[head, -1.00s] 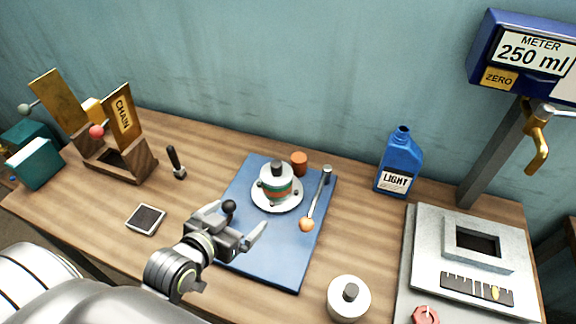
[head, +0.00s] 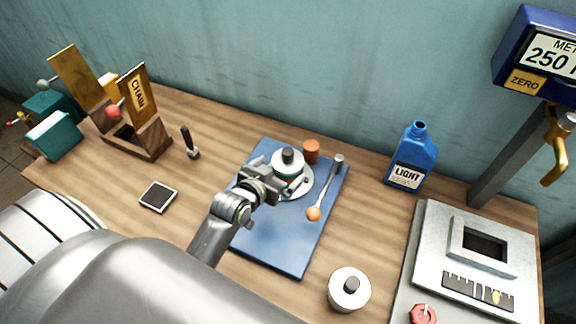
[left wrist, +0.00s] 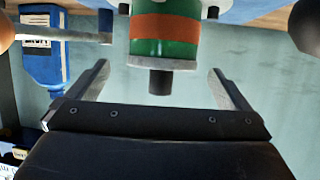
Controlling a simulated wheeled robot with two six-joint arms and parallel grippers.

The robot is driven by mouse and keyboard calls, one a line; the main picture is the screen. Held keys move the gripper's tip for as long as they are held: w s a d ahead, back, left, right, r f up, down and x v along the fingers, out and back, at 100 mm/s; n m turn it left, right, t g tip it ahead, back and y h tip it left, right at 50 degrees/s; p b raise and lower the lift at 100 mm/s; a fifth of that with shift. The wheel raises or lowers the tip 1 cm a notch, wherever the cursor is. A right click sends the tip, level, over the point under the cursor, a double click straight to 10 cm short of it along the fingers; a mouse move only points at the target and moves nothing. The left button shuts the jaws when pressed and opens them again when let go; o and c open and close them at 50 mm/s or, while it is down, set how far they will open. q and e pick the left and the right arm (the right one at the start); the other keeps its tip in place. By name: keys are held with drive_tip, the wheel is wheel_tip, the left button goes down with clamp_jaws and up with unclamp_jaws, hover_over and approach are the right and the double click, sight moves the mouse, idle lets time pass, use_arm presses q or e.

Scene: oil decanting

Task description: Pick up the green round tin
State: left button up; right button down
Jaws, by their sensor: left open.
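The green round tin (head: 287,160) stands on a white saucer (head: 305,187) on the blue mat (head: 268,240). It has a white top with a black knob, and in the left wrist view the tin (left wrist: 165,32) shows green sides with an orange band. My left gripper (head: 287,181) is open at the tin's near side in the head view, partly covering it. In the left wrist view the two fingers of my left gripper (left wrist: 162,82) are spread, with the tin's dark knob between them. I cannot tell whether the fingers touch the tin. My right gripper is not in view.
A white knobbed tin (head: 349,289) stands at the front. A blue LIGHT bottle (head: 413,155) stands at the right.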

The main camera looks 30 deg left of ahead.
sight(285, 165)
use_arm(q)
drive_tip(key=shift+w+f, duration=0.15)
drive_tip(key=shift+w, duration=0.3)
drive_tip(key=shift+p+x, duration=0.5)
drive_tip(key=shift+x, duration=0.3)
drive_tip(key=shift+f+p+x, duration=0.15)
drive_tip(key=shift+p+x, duration=0.1)
drive_tip(key=shift+x, duration=0.65)
drive_tip(key=shift+f+p+x, duration=0.15)
drive_tip(key=shift+p+x, duration=0.05)
drive_tip(key=shift+x, duration=0.7)
drive_tip(key=shift+s+a, duration=0.15)
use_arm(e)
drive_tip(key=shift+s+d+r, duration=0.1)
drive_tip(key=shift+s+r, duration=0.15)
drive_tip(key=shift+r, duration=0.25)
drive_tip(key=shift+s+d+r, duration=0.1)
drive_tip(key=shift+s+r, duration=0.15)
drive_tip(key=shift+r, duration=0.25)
use_arm(q)
drive_tip(key=shift+r, duration=0.1)
drive_tip(key=c, duration=1.3)
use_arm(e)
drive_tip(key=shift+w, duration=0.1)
